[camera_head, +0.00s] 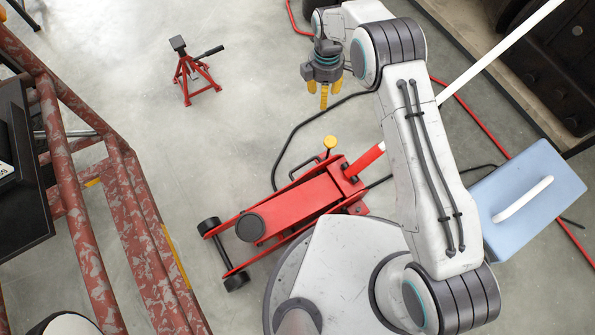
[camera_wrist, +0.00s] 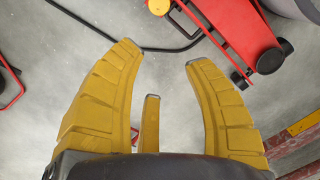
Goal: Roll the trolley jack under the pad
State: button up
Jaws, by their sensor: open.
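The red trolley jack (camera_head: 300,203) stands on the floor left of my base, with its dark round saddle (camera_head: 250,227) and front wheels toward the chassis. Its handle (camera_head: 365,160) rises to the right, continuing as a white pole (camera_head: 500,48) partly hidden by my arm. The jack also shows at the top right of the wrist view (camera_wrist: 232,30). The red kart chassis (camera_head: 75,235) is at left, with yellow patches on its rails; I cannot tell which is the pad. My gripper (camera_head: 324,92) is open and empty above the floor, beyond the jack and apart from it.
A red jack stand (camera_head: 195,80) stands on the floor at upper left. A blue case (camera_head: 550,175) with a white handle is at right. A black cable (camera_head: 295,132) and a red hose (camera_head: 465,105) cross the floor. Clear floor lies between chassis and jack.

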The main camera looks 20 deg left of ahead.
jog(key=shift+s+a+f+n+g+h+b, duration=0.15)
jog(key=shift+s+a+f+n+b, duration=1.2)
jog(key=shift+f, duration=4.4)
jog(key=shift+s+a+f+n+g+h+b, duration=0.15)
jog(key=shift+s+f+n+b, duration=1.35)
jog(key=shift+f, duration=4.3)
jog(key=shift+s+a+f+n+g+h+b, duration=0.15)
jog(key=shift+s+a+f+n+b, duration=0.35)
jog(key=shift+s+f+b, duration=3.6)
jog(key=w+f+p, duration=0.1)
jog(key=w, duration=0.1)
jog(key=w+f+p, duration=0.1)
jog(key=w+f, duration=0.1)
jog(key=shift+w+a+f, duration=0.1)
jog(key=shift+w+f, duration=0.05)
jog(key=shift+w, duration=0.15)
grip_shut()
